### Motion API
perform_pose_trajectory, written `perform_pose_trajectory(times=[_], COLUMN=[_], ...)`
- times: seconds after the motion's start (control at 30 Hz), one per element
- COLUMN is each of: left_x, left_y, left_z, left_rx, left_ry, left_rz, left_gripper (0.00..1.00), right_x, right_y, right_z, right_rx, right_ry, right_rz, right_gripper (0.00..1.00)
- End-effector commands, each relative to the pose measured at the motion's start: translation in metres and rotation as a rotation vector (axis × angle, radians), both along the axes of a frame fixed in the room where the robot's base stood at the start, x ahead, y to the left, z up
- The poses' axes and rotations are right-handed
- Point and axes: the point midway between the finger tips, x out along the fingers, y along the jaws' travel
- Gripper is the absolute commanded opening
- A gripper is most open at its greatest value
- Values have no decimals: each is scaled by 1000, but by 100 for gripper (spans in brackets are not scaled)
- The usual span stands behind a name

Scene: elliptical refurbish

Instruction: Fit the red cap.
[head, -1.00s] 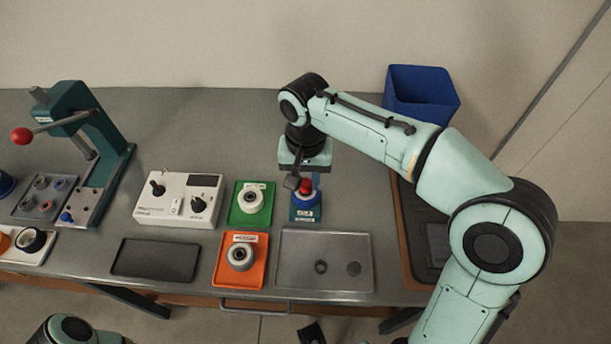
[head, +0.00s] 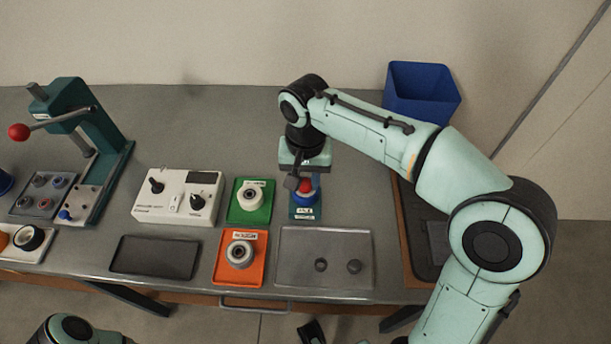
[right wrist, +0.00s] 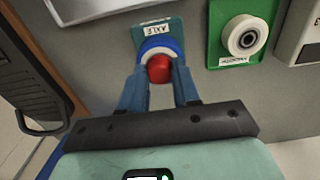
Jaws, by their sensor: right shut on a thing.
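The red cap (head: 305,186) sits at the blue ring (head: 306,199) on the teal stand (head: 304,213), which carries an axle label. My right gripper (head: 303,178) points down over the stand and is shut on the cap. In the right wrist view the red cap (right wrist: 159,69) lies between the two fingers, with the blue ring (right wrist: 150,46) just behind it. I cannot tell whether the cap touches or is seated on what is under it.
A green plate (head: 239,213) and an orange plate (head: 222,272) with pale wheels stand to the left. A grey tray (head: 300,283) with two small round parts lies in front. A white control box (head: 160,211), a lever press (head: 95,145) and a blue bin (head: 424,92) stand around.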

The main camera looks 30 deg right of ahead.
Motion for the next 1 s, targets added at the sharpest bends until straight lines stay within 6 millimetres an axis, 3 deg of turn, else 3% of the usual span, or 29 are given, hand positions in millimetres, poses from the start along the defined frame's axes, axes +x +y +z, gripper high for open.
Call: perform_pose_trajectory(times=[0.03,0.07,0.13,0.43,0.57,1.0], left_x=[0,0,0,0,1,9], left_y=[0,0,0,0,0,0], left_z=[0,0,0,0,3,28], left_rx=[0,0,0,0,0,0], left_ry=[0,0,0,0,-1,-11], left_rz=[0,0,0,0,0,-1], left_gripper=[43,43,43,43,43,43], right_x=[0,0,0,0,0,1], right_y=[0,0,0,0,0,0], right_z=[-1,-1,-1,0,10,104], right_rx=[-1,-1,-1,0,0,0], right_ry=[3,3,3,1,0,-1], right_rz=[0,0,0,0,1,0], right_gripper=[3,38,60,61,61,61])
